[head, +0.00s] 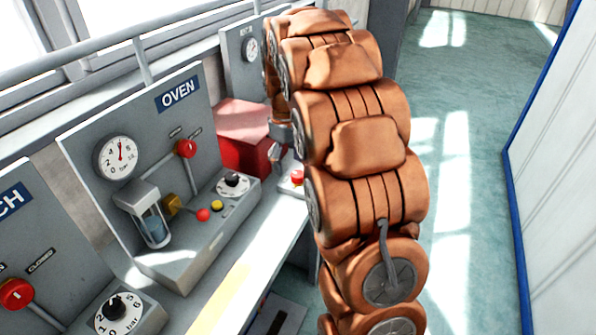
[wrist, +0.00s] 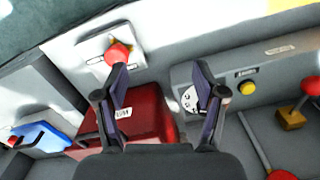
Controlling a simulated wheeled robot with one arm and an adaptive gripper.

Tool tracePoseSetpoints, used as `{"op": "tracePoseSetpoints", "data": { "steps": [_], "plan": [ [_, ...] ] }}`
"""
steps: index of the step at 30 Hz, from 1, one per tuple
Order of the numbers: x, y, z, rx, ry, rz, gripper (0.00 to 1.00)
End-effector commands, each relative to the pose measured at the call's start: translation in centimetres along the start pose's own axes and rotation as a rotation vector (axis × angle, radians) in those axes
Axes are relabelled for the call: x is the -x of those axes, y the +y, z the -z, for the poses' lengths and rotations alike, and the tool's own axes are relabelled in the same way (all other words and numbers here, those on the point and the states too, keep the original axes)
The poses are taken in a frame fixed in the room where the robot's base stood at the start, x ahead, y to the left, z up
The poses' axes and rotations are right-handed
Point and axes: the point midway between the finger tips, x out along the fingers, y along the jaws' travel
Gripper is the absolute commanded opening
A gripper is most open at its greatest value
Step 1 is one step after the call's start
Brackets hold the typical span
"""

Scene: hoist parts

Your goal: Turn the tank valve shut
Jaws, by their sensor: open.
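No label reading "tank" can be made out, so I cannot tell which valve is the tank's. The OVEN panel (head: 112,210) has a lever valve with a red ball knob (head: 186,148); a red knob over a brass body also shows at the right of the wrist view (wrist: 311,86). Another panel at the lower left, its label cut to "CH", has a red-knobbed lever (head: 16,293) near "CLOSED". A rear panel (head: 241,70) is partly hidden by my arm. My gripper (wrist: 162,82) is open and empty above a red box (wrist: 150,118).
The red box (head: 243,150) stands beyond the OVEN panel. A white plate with a red knob (wrist: 118,53) lies beside it. A dial (head: 233,185) and red and yellow buttons are on the OVEN console. A blue item (wrist: 42,138) lies at left. Open floor (head: 470,180) is at right.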

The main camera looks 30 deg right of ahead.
Motion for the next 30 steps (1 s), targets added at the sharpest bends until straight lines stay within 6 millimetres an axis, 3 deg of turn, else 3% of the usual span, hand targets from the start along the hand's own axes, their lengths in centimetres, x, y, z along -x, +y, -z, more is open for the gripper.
{"op": "tracePoseSetpoints", "data": {
  "steps": [3, 10, 20, 30],
  "plan": [
    [-1.2, 3.2, 1.7, 0.029, 0.009, -0.003, 0.7],
    [-2.5, 7.1, 3.5, 0.076, 0.026, -0.011, 0.7],
    [-3.8, 8.0, 3.9, 0.091, 0.027, -0.01, 0.7],
    [-8.2, 8.0, 3.9, 0.088, 0.027, -0.009, 0.7]
  ]
}}
